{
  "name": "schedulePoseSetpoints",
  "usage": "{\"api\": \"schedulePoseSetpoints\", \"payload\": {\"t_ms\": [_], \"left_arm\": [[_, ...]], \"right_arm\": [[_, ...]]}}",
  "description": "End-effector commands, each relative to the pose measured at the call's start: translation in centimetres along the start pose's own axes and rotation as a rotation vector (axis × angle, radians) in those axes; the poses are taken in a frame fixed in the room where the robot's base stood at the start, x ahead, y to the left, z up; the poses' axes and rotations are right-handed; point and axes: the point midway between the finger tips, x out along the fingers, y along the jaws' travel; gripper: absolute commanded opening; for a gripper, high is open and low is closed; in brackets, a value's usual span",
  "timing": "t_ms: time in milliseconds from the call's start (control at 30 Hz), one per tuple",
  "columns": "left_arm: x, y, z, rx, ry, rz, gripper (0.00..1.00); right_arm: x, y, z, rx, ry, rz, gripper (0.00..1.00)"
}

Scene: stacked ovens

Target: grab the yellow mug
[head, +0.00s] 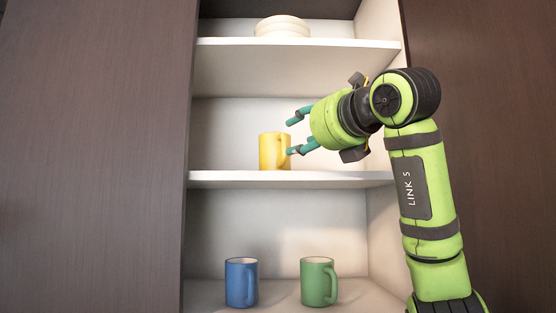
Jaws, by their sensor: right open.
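The yellow mug (273,151) stands upright on the middle shelf of the cabinet, its handle on its right side. My right gripper (293,136) is open, its teal fingers pointing left at the mug. The lower finger overlaps the mug's handle in the head view; I cannot tell whether it touches. The upper finger is above and to the right of the mug's rim. My left gripper is not in view.
The middle shelf (225,180) is otherwise bare. A blue mug (240,283) and a green mug (316,282) stand on the level below. Pale stacked dishes (282,27) sit on the upper shelf (225,43). Dark panels flank the cabinet.

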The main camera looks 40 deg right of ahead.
Motion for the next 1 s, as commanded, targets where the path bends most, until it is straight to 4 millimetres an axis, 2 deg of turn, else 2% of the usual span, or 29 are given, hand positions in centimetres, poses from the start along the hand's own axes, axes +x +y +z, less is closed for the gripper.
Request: {"api": "schedulePoseSetpoints", "payload": {"t_ms": [100, 400, 500, 800, 833, 933, 1000], "left_arm": [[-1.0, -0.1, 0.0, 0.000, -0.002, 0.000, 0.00], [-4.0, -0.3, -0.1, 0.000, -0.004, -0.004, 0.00], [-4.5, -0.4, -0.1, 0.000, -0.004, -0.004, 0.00], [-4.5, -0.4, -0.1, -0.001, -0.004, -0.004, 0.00], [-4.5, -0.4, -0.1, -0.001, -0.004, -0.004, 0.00], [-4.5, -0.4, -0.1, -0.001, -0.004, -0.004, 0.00], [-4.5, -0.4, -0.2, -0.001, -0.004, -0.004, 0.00]], "right_arm": [[1.0, -0.5, 0.2, 0.005, 0.009, -0.016, 0.47], [4.9, 0.0, 0.6, 0.002, 0.009, -0.013, 0.47], [6.1, 0.0, 0.5, 0.003, 0.007, -0.011, 0.47], [6.7, 0.0, 0.1, 0.003, 0.004, -0.010, 0.47], [6.7, 0.0, 0.1, 0.003, 0.004, -0.010, 0.43], [6.7, 0.0, 0.1, 0.003, 0.004, -0.010, 0.03], [6.7, 0.0, 0.2, 0.003, 0.004, -0.010, 0.00]]}}
